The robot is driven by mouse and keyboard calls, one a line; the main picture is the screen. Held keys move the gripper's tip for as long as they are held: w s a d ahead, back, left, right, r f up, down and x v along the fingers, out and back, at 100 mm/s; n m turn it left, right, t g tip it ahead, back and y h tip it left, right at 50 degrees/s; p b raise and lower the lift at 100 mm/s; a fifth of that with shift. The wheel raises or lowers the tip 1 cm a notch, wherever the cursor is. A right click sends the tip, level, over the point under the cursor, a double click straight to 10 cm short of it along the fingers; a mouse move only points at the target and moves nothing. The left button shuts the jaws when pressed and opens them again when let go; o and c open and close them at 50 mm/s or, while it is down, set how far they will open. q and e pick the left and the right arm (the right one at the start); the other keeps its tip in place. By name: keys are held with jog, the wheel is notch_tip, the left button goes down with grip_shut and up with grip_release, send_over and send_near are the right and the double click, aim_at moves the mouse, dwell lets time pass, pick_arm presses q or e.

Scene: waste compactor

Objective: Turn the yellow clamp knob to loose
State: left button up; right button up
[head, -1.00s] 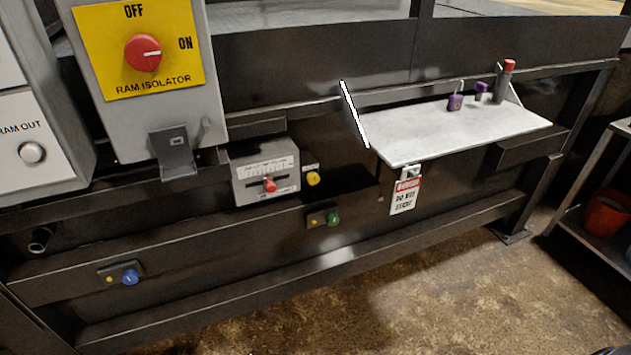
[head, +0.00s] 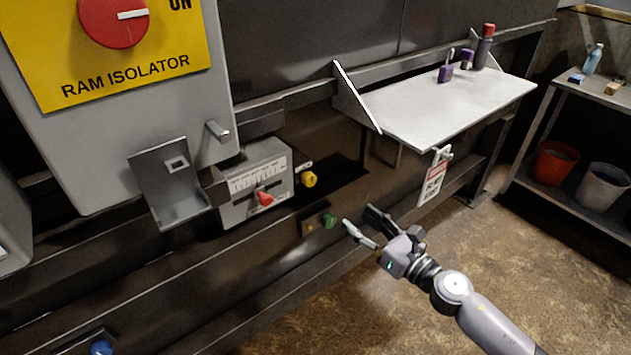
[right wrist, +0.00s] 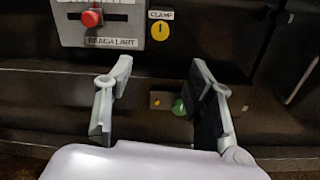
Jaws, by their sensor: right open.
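The yellow clamp knob (head: 309,180) sits on the dark machine front, just right of the grey slider box. In the right wrist view the yellow knob (right wrist: 160,30) has a dark upright mark and a label reading CLAMP above it. My right gripper (head: 359,222) is open and empty, below and to the right of the yellow knob and apart from it. In the right wrist view its fingers (right wrist: 160,100) are spread wide, with the knob beyond them. My left gripper is not in view.
The grey slider box (head: 258,182) with a red handle is left of the knob. A green knob (head: 329,221) is below it, near my fingers. A white shelf (head: 440,110) with a hanging tag (head: 432,182) juts out at the right. A hasp bracket (head: 172,185) projects at the left.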

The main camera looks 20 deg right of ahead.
jog(key=w, duration=0.1)
jog(key=p, duration=0.2)
send_near(312, 182)
jog(key=x, duration=0.8)
jog(key=shift+w, duration=0.15)
jog(key=shift+w+a, duration=0.2)
jog(key=shift+w, duration=0.3)
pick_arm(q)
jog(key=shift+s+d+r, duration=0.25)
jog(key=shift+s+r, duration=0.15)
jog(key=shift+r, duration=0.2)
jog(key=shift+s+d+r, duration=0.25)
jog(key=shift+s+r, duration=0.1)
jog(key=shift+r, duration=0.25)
pick_arm(e)
jog(key=shift+w, duration=0.1)
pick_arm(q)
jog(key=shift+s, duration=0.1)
pick_arm(e)
jog(key=shift+c, duration=0.2)
jog(key=c, duration=1.1)
